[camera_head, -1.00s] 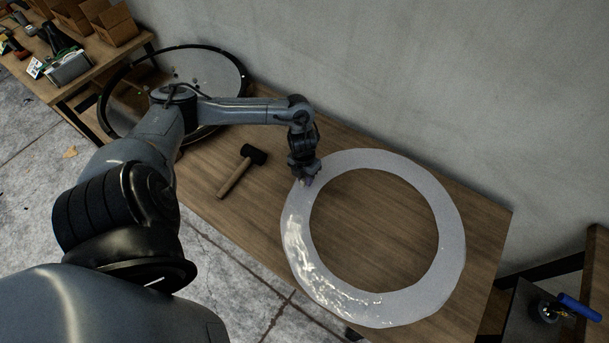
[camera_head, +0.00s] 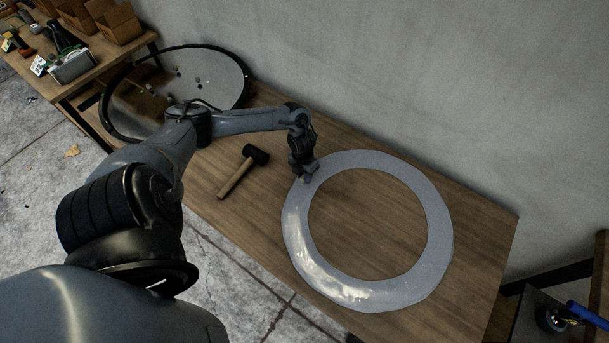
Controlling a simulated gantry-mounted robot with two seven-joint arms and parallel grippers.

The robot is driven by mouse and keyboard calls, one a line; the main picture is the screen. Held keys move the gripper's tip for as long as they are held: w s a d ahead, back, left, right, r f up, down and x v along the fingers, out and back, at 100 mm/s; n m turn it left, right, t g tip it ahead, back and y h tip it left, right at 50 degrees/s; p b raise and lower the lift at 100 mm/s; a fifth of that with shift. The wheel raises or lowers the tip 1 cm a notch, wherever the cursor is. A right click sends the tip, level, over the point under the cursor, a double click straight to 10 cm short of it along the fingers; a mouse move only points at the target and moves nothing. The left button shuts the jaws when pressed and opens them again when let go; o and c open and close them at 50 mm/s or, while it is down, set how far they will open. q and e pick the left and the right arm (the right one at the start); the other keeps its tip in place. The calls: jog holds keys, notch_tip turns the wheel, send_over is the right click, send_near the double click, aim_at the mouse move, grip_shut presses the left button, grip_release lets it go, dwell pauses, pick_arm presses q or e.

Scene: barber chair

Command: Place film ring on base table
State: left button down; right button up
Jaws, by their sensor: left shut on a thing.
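The film ring (camera_head: 437,225) is a flat, pale, translucent ring with shiny glare on its lower left part. It lies over the right part of the wooden table (camera_head: 370,225), and the table top shows through its open middle. I cannot tell whether it rests fully on the table or hangs slightly above it. My left gripper (camera_head: 304,178) is shut on the ring's upper left edge. The fingertips are small and partly hidden by the wrist. My right gripper is not in view.
A mallet (camera_head: 237,178) with a black head lies on the table left of the ring. A large round black-rimmed base (camera_head: 222,70) stands at the table's far left end. A grey wall (camera_head: 400,80) runs behind. A side table with boxes (camera_head: 118,22) is at upper left.

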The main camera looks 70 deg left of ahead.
pick_arm(q)
jog(key=c, duration=1)
grip_release()
jog(key=shift+o, duration=0.2)
jog(key=shift+r, duration=0.1)
notch_tip(320, 180, up, 11)
jog(key=p, duration=0.2)
jog(key=w+d+f+n+t, duration=0.1)
jog(key=d+n+t, duration=0.15)
jog(key=d, duration=0.65)
jog(key=w+d+f+n+t+h, duration=0.1)
jog(key=d+n, duration=0.3)
jog(key=d, duration=0.6)
jog(key=w+d+f+n+t, duration=0.15)
jog(key=d+n, duration=0.25)
jog(key=d, duration=0.5)
jog(key=s+d+r+n+g, duration=0.1)
jog(key=s+r+n, duration=0.3)
jog(key=s+n, duration=0.2)
jog(key=s+d+r+n+y, duration=0.1)
jog(key=s+r+n, duration=0.3)
jog(key=n, duration=0.7)
jog(key=shift+s+d+g, duration=0.15)
jog(key=shift+s+g, duration=0.25)
jog(key=shift+s, duration=0.85)
